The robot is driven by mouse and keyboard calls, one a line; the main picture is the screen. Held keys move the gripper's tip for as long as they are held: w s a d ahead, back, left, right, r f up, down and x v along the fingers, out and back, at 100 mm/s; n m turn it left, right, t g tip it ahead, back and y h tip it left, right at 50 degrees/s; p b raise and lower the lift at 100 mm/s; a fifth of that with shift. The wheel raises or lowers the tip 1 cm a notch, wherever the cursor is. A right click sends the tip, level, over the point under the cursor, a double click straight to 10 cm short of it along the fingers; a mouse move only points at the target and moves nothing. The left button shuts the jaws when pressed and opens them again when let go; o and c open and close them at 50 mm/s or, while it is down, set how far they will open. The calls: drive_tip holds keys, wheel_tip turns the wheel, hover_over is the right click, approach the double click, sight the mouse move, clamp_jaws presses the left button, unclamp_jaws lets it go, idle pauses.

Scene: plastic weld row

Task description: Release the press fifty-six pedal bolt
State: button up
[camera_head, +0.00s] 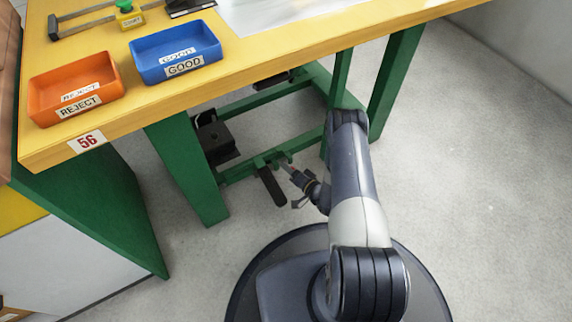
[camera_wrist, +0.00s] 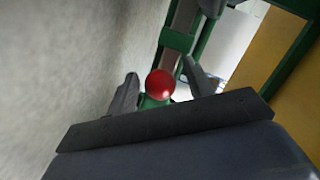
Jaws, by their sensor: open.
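In the wrist view, a round red knob (camera_wrist: 160,83) on a green part, apparently the pedal bolt's, sits between the two open fingers of my gripper (camera_wrist: 159,76). I cannot tell whether either finger touches it. The bolt's shaft is hidden in the wrist view.
An orange REJECT bin (camera_head: 48,88) and a blue GOOD bin (camera_head: 150,50) stand on the bench top above. A green bench leg (camera_head: 185,170) is left of the pedal, and a black box (camera_head: 215,140) sits behind it. Grey floor (camera_head: 480,180) is clear at right.

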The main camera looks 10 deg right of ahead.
drive_tip(key=shift+c, duration=0.4)
clamp_jaws()
